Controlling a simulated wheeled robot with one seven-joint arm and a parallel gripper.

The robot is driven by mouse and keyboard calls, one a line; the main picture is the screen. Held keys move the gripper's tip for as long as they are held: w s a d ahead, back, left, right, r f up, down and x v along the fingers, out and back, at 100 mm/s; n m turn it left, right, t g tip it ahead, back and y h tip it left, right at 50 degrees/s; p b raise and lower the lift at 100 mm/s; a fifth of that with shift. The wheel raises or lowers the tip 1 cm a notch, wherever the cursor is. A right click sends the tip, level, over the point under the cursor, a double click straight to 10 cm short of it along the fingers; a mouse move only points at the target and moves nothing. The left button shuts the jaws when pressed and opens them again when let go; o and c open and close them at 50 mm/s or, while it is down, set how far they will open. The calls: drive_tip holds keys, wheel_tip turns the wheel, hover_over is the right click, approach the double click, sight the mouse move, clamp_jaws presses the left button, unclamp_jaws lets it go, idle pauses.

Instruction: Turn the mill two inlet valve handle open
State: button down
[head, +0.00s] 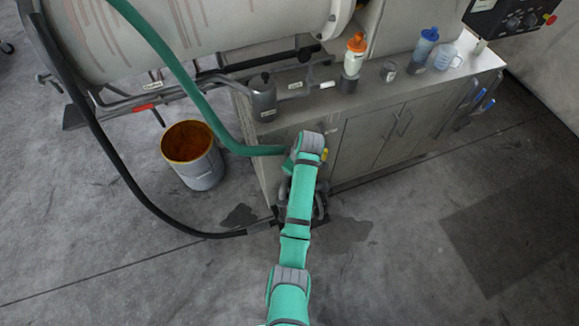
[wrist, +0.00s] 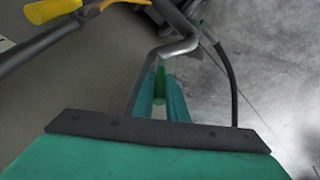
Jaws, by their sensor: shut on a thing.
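In the wrist view, my gripper (wrist: 159,92) has its two teal fingers closed around a narrow green piece (wrist: 160,84), which looks like a valve handle. Most of it is hidden between the fingers. A bent grey metal bar (wrist: 176,47) passes right beside the fingers. A yellow handle (wrist: 52,9) on a grey pipe sits apart at the upper left; a small yellow part also shows in the head view (head: 325,154), beside my wrist. In the head view my arm covers the gripper and what it holds. I cannot read which valve belongs to mill two.
A grey cabinet (head: 350,150) stands behind my arm, with bottles and a jug on top. A large green hose (head: 215,128) and a black hose (head: 120,165) run at the left. An orange-filled bucket (head: 193,155) stands on the floor. The floor at right is clear.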

drive_tip(key=shift+d+y, duration=0.3)
drive_tip(key=shift+y, duration=0.1)
drive_tip(key=shift+d+f+g, duration=0.1)
drive_tip(key=shift+g, duration=0.2)
drive_tip(key=c, duration=1.7)
unclamp_jaws()
drive_tip(key=shift+c, duration=0.2)
drive_tip(key=shift+w, duration=0.1)
drive_tip(key=v, duration=1.1)
drive_tip(key=shift+f, duration=0.1)
